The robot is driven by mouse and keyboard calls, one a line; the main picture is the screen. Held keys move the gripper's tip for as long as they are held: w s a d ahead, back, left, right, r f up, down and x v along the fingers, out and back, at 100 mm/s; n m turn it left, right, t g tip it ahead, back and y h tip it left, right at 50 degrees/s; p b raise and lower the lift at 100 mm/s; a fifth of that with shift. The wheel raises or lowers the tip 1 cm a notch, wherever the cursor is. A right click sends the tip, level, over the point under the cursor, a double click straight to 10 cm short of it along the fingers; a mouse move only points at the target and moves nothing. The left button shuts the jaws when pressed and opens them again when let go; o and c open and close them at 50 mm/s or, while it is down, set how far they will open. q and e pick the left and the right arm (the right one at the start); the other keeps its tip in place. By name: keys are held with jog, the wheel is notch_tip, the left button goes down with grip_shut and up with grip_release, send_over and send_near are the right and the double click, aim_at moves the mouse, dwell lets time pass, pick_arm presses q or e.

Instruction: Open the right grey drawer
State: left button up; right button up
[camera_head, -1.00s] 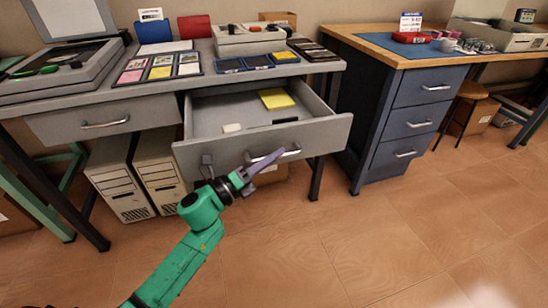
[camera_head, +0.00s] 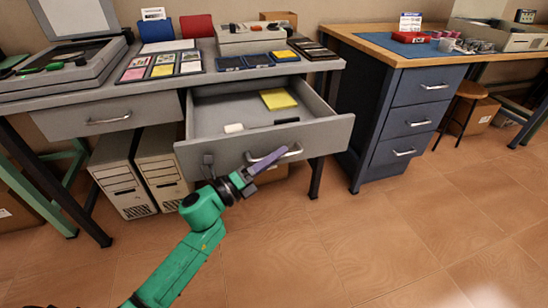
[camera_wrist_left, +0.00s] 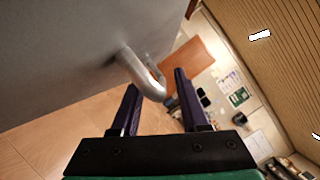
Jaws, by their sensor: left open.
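The right grey drawer (camera_head: 230,154) under the grey desk stands pulled well out. Inside it lie a yellow pad (camera_head: 279,98), a small white block (camera_head: 233,128) and a dark thin item (camera_head: 287,121). My left gripper (camera_head: 277,154) is at the front of this drawer, by its metal handle (camera_head: 293,151). In the left wrist view, the two purple fingers (camera_wrist_left: 157,84) are apart and the curved handle (camera_wrist_left: 139,70) reaches in between their tips. I cannot tell whether a finger touches it. My right gripper is not in view.
The left grey drawer (camera_head: 75,122) is shut. Two beige computer cases (camera_head: 124,184) stand under the desk. A blue cabinet (camera_head: 376,150) with several drawers stands to the right. The tiled floor (camera_head: 400,245) in front is clear.

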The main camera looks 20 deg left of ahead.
pick_arm(q)
jog(key=v, duration=1.4)
jog(key=shift+s, duration=0.25)
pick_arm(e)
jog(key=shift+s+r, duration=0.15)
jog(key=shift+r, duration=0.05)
pick_arm(q)
jog(key=shift+a, duration=0.1)
